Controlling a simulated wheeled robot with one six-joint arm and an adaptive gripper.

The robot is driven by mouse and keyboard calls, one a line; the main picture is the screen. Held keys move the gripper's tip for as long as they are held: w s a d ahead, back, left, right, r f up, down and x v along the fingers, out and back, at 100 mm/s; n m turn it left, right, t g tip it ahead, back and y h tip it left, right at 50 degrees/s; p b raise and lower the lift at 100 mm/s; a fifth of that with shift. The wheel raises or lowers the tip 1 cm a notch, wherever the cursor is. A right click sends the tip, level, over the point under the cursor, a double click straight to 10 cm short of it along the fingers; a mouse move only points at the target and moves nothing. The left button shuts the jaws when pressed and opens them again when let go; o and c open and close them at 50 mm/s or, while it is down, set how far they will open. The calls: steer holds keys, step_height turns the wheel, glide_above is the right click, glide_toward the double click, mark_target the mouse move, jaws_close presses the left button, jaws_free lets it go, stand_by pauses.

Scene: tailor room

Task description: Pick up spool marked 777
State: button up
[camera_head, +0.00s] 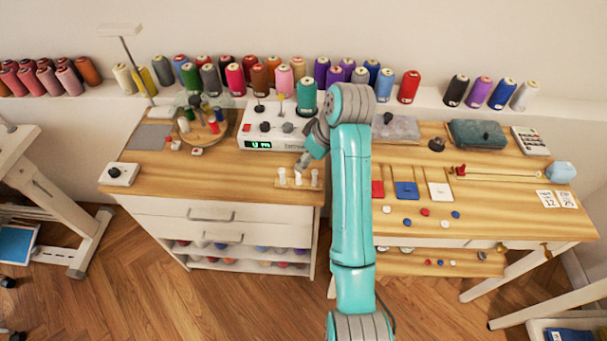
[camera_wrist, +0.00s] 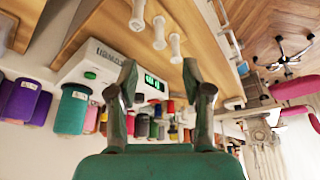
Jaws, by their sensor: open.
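Many thread spools are in view, but I cannot read the mark 777 on any of them. Three small white spools or posts (camera_head: 298,178) stand on a wooden strip at the bench's front edge; they also show in the wrist view (camera_wrist: 159,32). A large teal spool (camera_head: 306,94) stands at the right end of the white winder (camera_head: 272,143) and shows at the left in the wrist view (camera_wrist: 72,108). My gripper (camera_head: 299,166) is open and empty, just above the small white ones. In the wrist view, its fingers (camera_wrist: 160,76) are apart, with the winder's green display between them.
A row of coloured cones, including a red one (camera_head: 408,87), lines the back shelf. A round wooden spool stand (camera_head: 203,128) is left of the winder. A control box (camera_head: 120,174) sits at the left front. The right-hand table (camera_head: 480,210) holds sewing items.

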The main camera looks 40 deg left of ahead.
mark_target(298, 175)
steer(key=x, duration=1)
steer(key=shift+d+f, duration=0.1)
steer(key=c, duration=0.8)
